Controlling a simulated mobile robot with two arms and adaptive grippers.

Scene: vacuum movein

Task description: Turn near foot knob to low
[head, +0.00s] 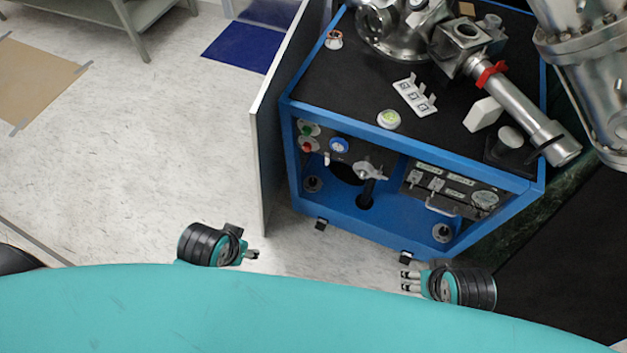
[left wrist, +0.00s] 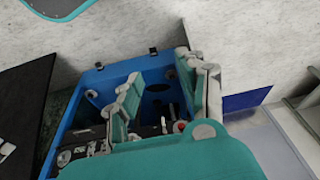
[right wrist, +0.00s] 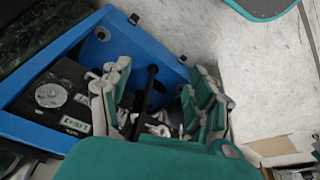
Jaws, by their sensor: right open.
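A blue-framed cabinet (head: 385,215) stands ahead with an open front. Low inside it are two round grey-black knobs, one at the left (head: 313,184) and one at the right (head: 442,232); their settings are too small to read. Black feet show under the front edge at the left (head: 320,223) and right (head: 407,258). My right gripper (head: 408,281) is open and empty, just in front of the right foot. In the right wrist view its fingers (right wrist: 158,95) are apart before the cabinet. My left gripper (head: 254,254) is open and empty, left of the cabinet; its fingers (left wrist: 165,95) are apart.
A thin upright panel (head: 275,130) stands at the cabinet's left side, close to my left gripper. The cabinet's front carries a control panel (head: 450,186) and a metal valve handle (head: 370,171). Metal vacuum parts (head: 515,105) lie on top.

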